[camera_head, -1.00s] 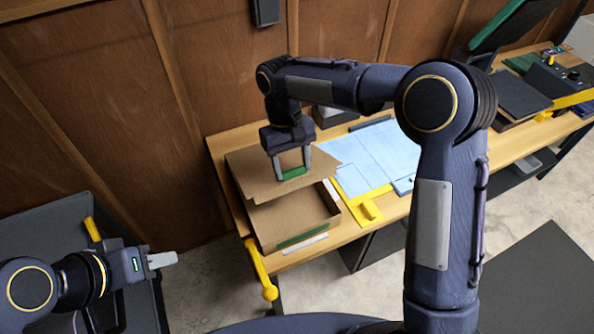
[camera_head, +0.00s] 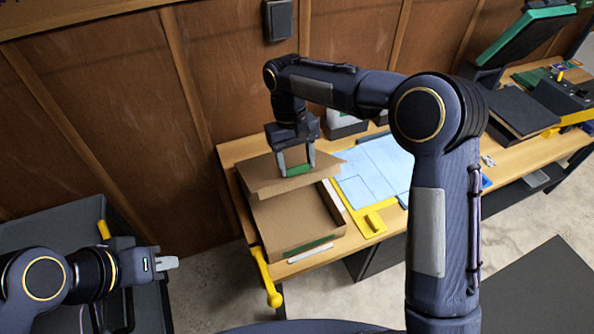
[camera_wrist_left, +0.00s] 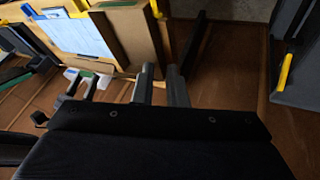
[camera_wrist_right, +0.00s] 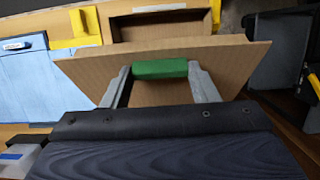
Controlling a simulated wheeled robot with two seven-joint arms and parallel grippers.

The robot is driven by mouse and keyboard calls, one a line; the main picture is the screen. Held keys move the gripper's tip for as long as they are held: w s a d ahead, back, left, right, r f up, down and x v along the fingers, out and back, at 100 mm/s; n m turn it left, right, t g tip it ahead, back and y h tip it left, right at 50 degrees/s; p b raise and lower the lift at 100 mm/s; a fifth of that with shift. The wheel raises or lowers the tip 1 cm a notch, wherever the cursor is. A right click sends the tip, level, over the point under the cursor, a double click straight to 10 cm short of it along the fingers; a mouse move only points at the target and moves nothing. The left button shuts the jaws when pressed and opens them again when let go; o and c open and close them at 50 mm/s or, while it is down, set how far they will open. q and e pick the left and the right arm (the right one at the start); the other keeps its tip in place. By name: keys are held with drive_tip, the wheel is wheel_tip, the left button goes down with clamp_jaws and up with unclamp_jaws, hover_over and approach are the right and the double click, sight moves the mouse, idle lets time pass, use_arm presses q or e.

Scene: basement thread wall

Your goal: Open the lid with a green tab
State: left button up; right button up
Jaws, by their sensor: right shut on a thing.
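The cardboard box (camera_head: 290,243) stands on the near left end of the workbench, with its inside partly showing. Its brown lid (camera_head: 262,178) is raised and tilted above the box's back part. The lid also fills the middle of the right wrist view (camera_wrist_right: 88,72). The green tab (camera_wrist_right: 160,69) is on the lid's edge. My right gripper (camera_head: 296,170) is shut on the green tab, one finger at each end of it. My left gripper (camera_head: 168,263) is empty, away to the left of the bench; its fingers stand slightly apart in the left wrist view (camera_wrist_left: 161,70).
A yellow handle (camera_head: 265,278) sticks out at the bench's front left corner. Blue sheets (camera_head: 375,170) and a yellow bracket (camera_head: 370,222) lie right of the box. A dark cart (camera_head: 50,225) is at left. The wooden wall (camera_head: 120,100) is close behind the bench.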

use_arm(q)
drive_tip(key=shift+w+d+f+m+g, duration=0.1)
drive_tip(key=shift+d+f+m+g, duration=0.1)
drive_tip(key=shift+f+m+g, duration=0.45)
clamp_jaws()
use_arm(e)
drive_tip(key=shift+w+f, duration=0.1)
drive_tip(key=shift+w, duration=0.05)
use_arm(q)
drive_tip(key=w+d+f+m+y, duration=0.4)
drive_tip(key=w+d+m+y, duration=0.4)
drive_tip(key=m, duration=1)
drive_tip(key=w+d+f+m+t, duration=0.1)
drive_tip(key=d+f+m+t, duration=0.1)
drive_tip(key=d+m+t, duration=0.6)
drive_tip(key=w+d+f+m+t, duration=0.1)
drive_tip(key=d+f+m, duration=0.1)
drive_tip(key=d+m, duration=0.65)
drive_tip(key=w+n, duration=0.2)
drive_tip(key=w, duration=0.8)
drive_tip(key=shift+w+a+f, duration=0.25)
drive_tip(key=shift+w+a, duration=0.05)
drive_tip(key=shift+a, duration=0.05)
